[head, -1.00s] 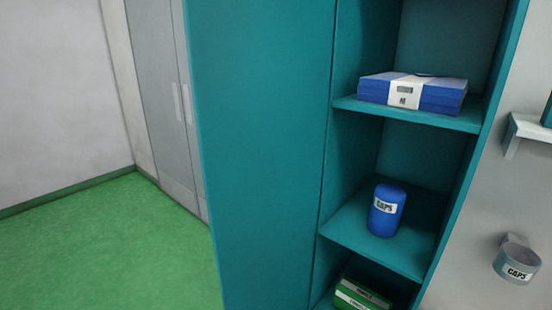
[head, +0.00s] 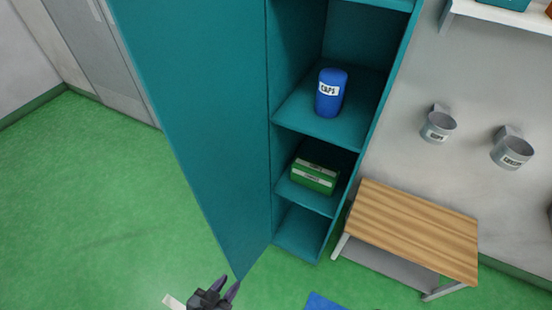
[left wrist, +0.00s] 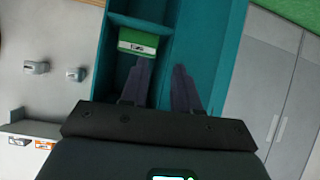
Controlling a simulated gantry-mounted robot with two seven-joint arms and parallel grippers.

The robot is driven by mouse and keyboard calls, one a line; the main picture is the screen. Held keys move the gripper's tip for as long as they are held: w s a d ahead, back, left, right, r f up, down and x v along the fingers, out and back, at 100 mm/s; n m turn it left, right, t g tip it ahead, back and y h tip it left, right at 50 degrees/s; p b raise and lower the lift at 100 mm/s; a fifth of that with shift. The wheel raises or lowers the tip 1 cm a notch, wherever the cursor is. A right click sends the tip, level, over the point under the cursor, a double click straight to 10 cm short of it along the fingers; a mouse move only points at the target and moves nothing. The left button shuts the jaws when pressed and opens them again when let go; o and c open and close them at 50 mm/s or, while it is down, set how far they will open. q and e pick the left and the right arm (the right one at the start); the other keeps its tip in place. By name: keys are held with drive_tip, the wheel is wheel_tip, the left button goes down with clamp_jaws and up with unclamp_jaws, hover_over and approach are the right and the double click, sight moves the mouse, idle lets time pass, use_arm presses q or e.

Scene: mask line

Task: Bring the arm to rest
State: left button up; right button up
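My left gripper (head: 229,284) shows at the bottom edge of the head view, in front of the teal cabinet's (head: 185,110) lower part. In the left wrist view its two dark fingers (left wrist: 161,68) are spread apart with nothing between them. They point toward the cabinet shelves. A green box (head: 314,177) sits on a lower shelf, apart from the gripper; it also shows beyond the fingers in the left wrist view (left wrist: 138,43). A blue bottle labelled CAPS (head: 331,93) stands upright on the shelf above. My right gripper is in neither view.
A wooden-topped bench (head: 415,225) stands right of the cabinet. Two grey wall holders (head: 438,126) and a white wall shelf (head: 505,14) are above it. A blue flat thing (head: 325,302) shows at the bottom edge. The green floor (head: 85,200) on the left is clear.

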use_arm(q)
drive_tip(key=s+a+r+n+g+y+p, duration=0.2)
drive_tip(key=s+a+g+y, duration=0.3)
drive_tip(key=s+a+g, duration=0.3)
wheel_tip(320, 180, up, 36)
drive_tip(key=a+t+p, duration=0.1)
drive_tip(key=p, duration=3.5)
drive_tip(key=shift+s, duration=0.35)
